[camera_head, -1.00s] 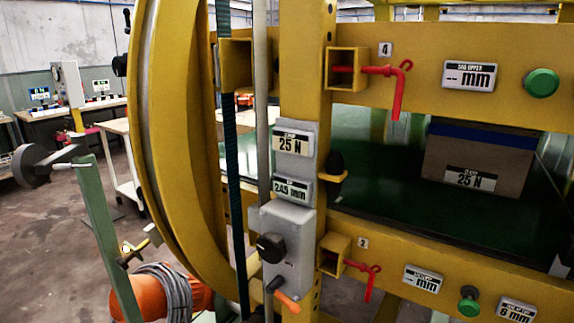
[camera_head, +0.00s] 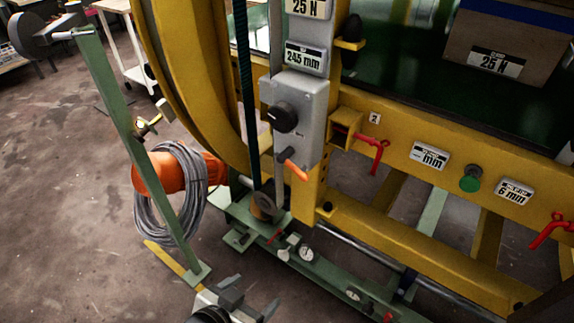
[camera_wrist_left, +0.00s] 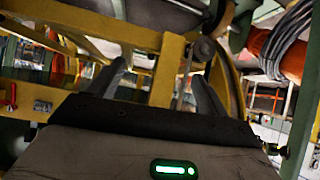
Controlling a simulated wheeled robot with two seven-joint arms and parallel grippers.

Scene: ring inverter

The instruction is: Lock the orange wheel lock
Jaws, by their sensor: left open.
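An orange-tipped lever (camera_head: 294,169) sticks out low on the grey control box (camera_head: 297,117), pointing down and to the right. It is the part that best fits the orange wheel lock, but I cannot tell its lock state. My left gripper (camera_head: 250,300) is at the bottom of the head view, below and left of the lever, well apart from it. In the left wrist view its two dark fingers (camera_wrist_left: 160,88) stand apart with nothing between them. The lever is not clear in that view. My right gripper is not in view.
The yellow ring (camera_head: 190,90) and frame rise behind the box. A black knob (camera_head: 283,117) sits above the lever. Red handles (camera_head: 373,152) stick out at right. An orange cylinder with grey cable (camera_head: 183,190) and a green post (camera_head: 125,135) stand at left.

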